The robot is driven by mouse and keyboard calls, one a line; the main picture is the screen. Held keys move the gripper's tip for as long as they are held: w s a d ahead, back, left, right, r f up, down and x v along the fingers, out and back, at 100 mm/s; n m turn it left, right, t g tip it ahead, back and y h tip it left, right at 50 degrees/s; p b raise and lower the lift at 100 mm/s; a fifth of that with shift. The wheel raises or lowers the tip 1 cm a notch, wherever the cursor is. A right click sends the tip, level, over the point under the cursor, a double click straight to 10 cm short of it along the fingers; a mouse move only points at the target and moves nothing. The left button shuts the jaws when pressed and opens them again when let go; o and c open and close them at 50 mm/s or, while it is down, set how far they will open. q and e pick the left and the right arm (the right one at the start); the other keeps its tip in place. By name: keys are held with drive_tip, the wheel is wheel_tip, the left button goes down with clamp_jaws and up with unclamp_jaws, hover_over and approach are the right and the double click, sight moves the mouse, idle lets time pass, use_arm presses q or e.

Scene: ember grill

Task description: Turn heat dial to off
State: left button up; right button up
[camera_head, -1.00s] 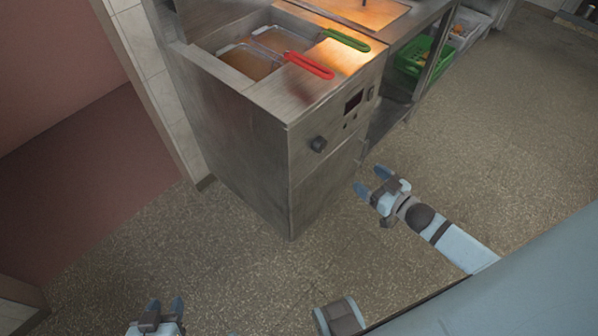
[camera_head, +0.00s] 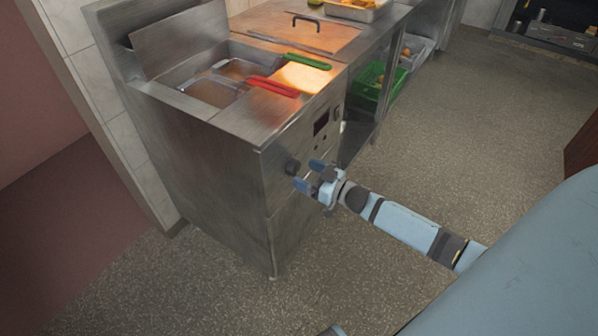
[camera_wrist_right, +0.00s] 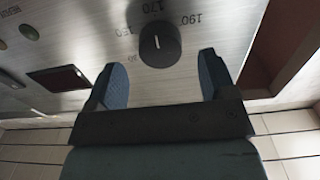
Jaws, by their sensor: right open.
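The heat dial is a round black knob (camera_head: 292,167) on the steel front panel of the fryer (camera_head: 235,195). In the right wrist view the dial (camera_wrist_right: 160,44) shows a white line on its face, with printed numbers around it, among them 170 and 190. My right gripper (camera_head: 308,176) is open and empty just in front of the panel, close to the dial. In the wrist view its two blue fingers (camera_wrist_right: 163,80) are spread wide, with the dial between and beyond their tips. I cannot tell that they touch it.
A dark display (camera_head: 321,122) and small buttons sit on the panel beyond the dial. Fryer baskets with a red handle (camera_head: 272,87) and a green handle (camera_head: 308,61) rest on top. A green crate (camera_head: 368,80) stands on a shelf behind. The floor in front is clear.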

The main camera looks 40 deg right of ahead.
sight(297, 170)
drive_tip(key=shift+x, duration=1.5)
drive_tip(key=shift+c, duration=0.2)
drive_tip(key=c, duration=0.9)
